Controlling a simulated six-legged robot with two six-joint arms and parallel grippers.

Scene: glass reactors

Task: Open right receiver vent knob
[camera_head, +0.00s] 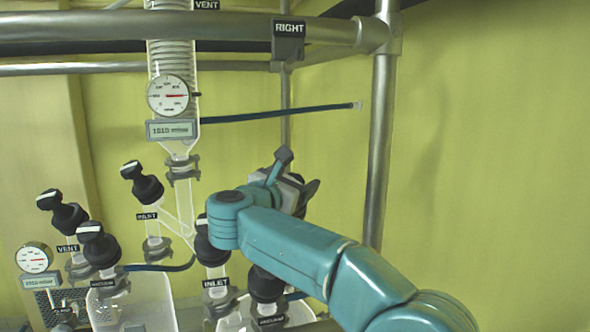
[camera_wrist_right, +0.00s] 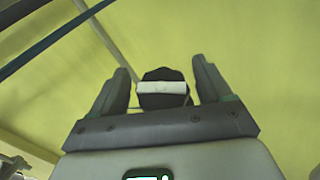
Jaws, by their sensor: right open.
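My right gripper (camera_head: 297,172) is at the centre right in the head view, at the end of my teal arm. In the right wrist view its two dark fingers (camera_wrist_right: 160,72) are apart. A black knob with a white bar (camera_wrist_right: 163,88) shows between them, with a gap on each side. The bar lies roughly across the line of view. I take this as the right receiver vent knob; its label is not visible. In the head view my gripper and arm hide it. My left gripper is not in view.
Other black knobs stand left of my arm: a vent knob (camera_head: 64,214), a vacuum knob (camera_head: 99,246), an inlet-labelled one (camera_head: 142,184) and one close to my elbow (camera_head: 211,240). A metal post (camera_head: 378,150) rises behind my arm. A gauge (camera_head: 168,95) hangs on the glass column.

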